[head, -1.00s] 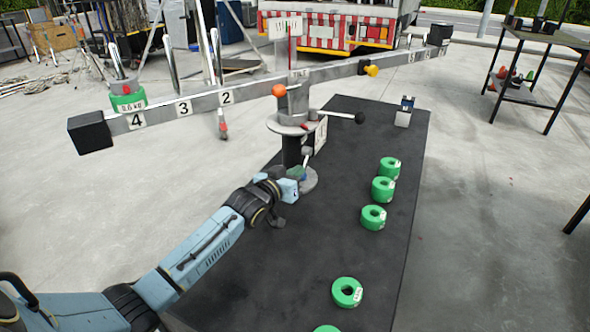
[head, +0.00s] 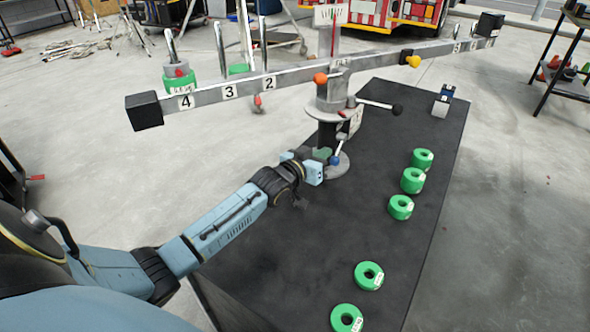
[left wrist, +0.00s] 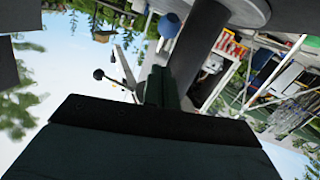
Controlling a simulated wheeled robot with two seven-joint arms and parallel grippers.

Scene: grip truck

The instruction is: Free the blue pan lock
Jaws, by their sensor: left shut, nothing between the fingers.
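The blue pan lock (head: 334,160) is a small blue knob at the lower part of the grey stand's column (head: 327,134), with a pale lever just above it. My left gripper (head: 322,154) is at the column, immediately left of the knob, shut and empty. In the left wrist view, its dark fingers (left wrist: 160,88) are together and the blue knob (left wrist: 169,25) shows beyond their tips, apparently apart from them. Exact depth between fingers and knob is hard to tell. My right gripper is not in view.
The long beam (head: 245,86) crosses above my left gripper, carrying a green weight (head: 180,84) on the left. A black-knobbed handle (head: 380,105) sticks out right of the column. Several green rings (head: 369,276) lie along the right side of the black platform (head: 300,250).

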